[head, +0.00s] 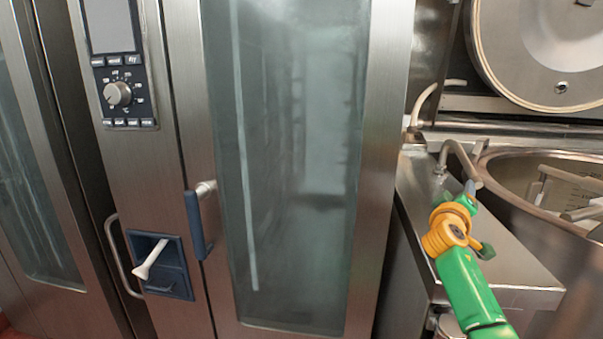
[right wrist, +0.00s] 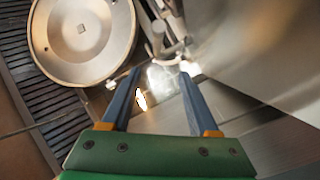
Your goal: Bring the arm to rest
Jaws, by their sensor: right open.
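My right arm, green with orange joints, comes up from the bottom right in the head view. Its gripper (head: 470,188) is over the steel ledge beside the mixing kettle (head: 515,180), close to a bent steel pipe. In the right wrist view the two dark blue fingers of the gripper (right wrist: 162,78) are spread apart with nothing held between them. The kettle's round lid (head: 540,45) stands raised at the top right. My left gripper is not in view.
A tall steel oven with a glass door (head: 300,150) and a blue handle (head: 196,225) fills the middle. Its control panel (head: 122,92) is to the left. The right wrist view shows a round metal disc (right wrist: 82,35) beside a dark slatted grille (right wrist: 25,75).

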